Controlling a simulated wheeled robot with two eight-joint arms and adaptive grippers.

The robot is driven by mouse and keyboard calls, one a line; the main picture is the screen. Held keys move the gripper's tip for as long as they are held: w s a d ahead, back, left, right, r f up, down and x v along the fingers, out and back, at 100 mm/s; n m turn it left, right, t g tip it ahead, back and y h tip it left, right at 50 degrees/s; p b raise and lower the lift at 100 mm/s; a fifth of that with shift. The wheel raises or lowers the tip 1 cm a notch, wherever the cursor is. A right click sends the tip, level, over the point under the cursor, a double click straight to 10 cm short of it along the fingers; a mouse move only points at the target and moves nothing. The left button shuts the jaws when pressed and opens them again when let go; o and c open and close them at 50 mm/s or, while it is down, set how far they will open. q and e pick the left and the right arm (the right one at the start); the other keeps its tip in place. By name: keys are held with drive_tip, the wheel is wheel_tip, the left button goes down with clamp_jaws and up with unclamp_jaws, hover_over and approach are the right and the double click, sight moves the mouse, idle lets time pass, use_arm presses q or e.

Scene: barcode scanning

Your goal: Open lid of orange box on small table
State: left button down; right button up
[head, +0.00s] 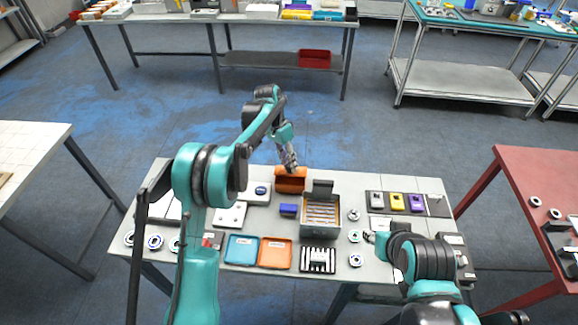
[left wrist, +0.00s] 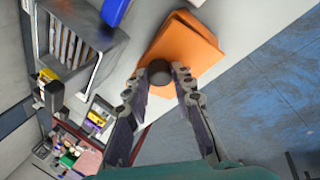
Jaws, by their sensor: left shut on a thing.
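The orange box (head: 290,185) sits at the back middle edge of the small grey table (head: 180,270). In the left wrist view the orange box (left wrist: 190,48) shows up close, with a dark round knob (left wrist: 159,72) on its near side. In the wrist view the left fingers (left wrist: 158,80) are closed around the knob, one on each side. I cannot tell how far the lid is raised. My right gripper (head: 370,237) is small and partly hidden at the right of the table, and its fingers are unclear.
A grey box with slots (head: 321,218) and a blue block (head: 288,210) stand close beside the orange box. Blue (head: 241,250) and orange (head: 275,254) trays lie in front. Coloured devices (head: 397,201) lie at the right. Floor is open behind the table.

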use_arm(q)
drive_tip(key=shift+w+r+g, duration=0.2)
drive_tip(key=shift+w+g, duration=0.2)
drive_tip(key=shift+g, duration=0.2)
drive_tip(key=c, duration=1.3)
unclamp_jaws()
drive_tip(key=shift+o, duration=0.2)
drive_tip(key=v, duration=1.2)
